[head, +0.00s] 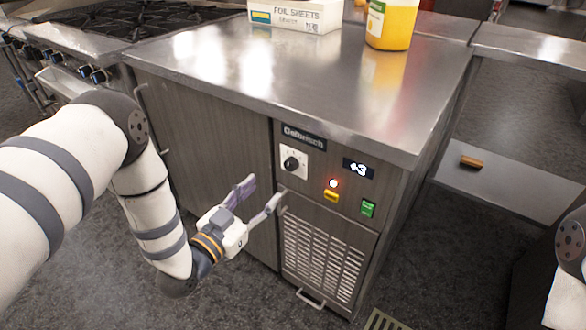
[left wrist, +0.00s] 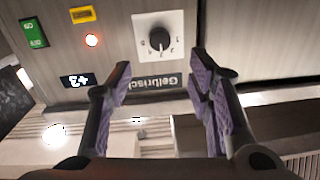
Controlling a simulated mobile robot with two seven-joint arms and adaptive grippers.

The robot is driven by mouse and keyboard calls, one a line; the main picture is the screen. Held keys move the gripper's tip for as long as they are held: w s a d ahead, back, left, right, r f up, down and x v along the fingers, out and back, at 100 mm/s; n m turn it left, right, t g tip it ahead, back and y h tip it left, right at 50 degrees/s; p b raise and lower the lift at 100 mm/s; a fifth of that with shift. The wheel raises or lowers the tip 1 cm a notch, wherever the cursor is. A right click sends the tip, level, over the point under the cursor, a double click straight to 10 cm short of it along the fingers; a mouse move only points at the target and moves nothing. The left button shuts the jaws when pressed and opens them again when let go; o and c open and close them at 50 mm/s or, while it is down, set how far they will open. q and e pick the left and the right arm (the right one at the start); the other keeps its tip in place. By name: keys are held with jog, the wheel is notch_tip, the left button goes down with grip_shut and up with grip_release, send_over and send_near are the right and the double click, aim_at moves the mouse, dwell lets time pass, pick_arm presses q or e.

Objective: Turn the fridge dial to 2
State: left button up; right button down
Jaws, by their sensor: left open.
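The fridge dial (head: 291,163) is a black knob on a white square plate on the fridge's front panel. It also shows in the left wrist view (left wrist: 159,38), upside down, with small marks around it; its exact setting is too small to read. My left gripper (head: 262,192) is open and empty, below and left of the dial in the head view. In the left wrist view its purple-padded fingers (left wrist: 160,68) stand apart on either side of the dial's line, not touching it. The right gripper is out of view.
The fridge display (head: 358,168) reads +3. A red light (head: 333,184), a yellow switch (head: 331,196) and a green switch (head: 368,208) sit near the dial. The steel counter top (head: 250,85) juts above. A vent grille (head: 323,258) lies below.

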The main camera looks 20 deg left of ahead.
aim_at(289, 166)
pick_arm(q)
jog(key=b+x, duration=0.1)
jog(key=x, duration=0.8)
jog(key=shift+f, duration=0.15)
jog(key=shift+w+d, duration=0.15)
jog(key=shift+w, duration=0.3)
grip_shut()
